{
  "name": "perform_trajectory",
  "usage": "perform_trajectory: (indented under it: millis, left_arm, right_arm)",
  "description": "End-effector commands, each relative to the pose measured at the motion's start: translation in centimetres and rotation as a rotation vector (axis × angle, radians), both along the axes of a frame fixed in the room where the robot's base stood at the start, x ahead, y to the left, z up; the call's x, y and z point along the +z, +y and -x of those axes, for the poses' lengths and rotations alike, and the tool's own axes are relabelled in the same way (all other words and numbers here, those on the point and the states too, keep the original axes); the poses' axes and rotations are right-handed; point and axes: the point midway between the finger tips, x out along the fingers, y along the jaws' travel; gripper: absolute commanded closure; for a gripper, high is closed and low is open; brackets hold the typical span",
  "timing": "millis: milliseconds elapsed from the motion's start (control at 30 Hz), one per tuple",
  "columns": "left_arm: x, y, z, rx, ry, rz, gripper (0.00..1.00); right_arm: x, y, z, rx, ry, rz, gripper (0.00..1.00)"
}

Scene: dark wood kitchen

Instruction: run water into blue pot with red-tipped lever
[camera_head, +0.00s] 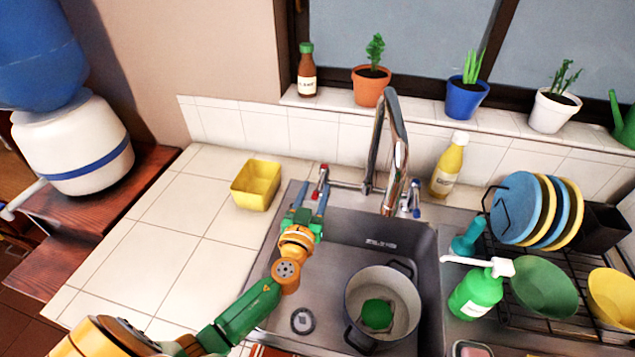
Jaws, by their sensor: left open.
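The red-tipped lever (322,172) stands at the left side of the chrome faucet (387,140), behind the sink. My left gripper (312,192) is open, its blue fingers just in front of the lever; I cannot tell whether they touch it. A pot (357,305) with dark handles stands in the sink basin. Its inside looks pale grey, and a green item (377,314) lies in it. Its outer wall is mostly hidden, so its blue colour is not clear. The spout reaches forward above the back of the sink. No water shows. My right gripper is not in view.
A blue-tipped lever (415,199) is at the faucet's right. A yellow container (256,185) stands left of my gripper. A green soap bottle (476,293) and a dish rack (560,325) with plates are at the right. The left counter is mostly clear.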

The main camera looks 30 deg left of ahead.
Motion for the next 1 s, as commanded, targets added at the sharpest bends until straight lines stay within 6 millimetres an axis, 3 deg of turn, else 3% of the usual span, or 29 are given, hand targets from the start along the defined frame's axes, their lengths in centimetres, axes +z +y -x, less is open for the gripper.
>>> perform_trajectory:
  millis: [167,433,600,1000]
  left_arm:
    - [0.0,0.5,-1.7,0.001,0.0,0.0,0.53]
    - [-0.1,0.5,-1.9,0.001,0.001,0.0,0.53]
    - [-0.1,0.6,-1.9,0.001,0.001,0.0,0.98]
    - [-0.1,0.5,-1.9,0.001,0.001,0.0,1.0]
  right_arm:
    - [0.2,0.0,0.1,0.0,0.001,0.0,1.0]
    - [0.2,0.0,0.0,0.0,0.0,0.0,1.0]
    - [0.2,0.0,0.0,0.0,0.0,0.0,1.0]
    - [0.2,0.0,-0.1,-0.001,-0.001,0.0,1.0]
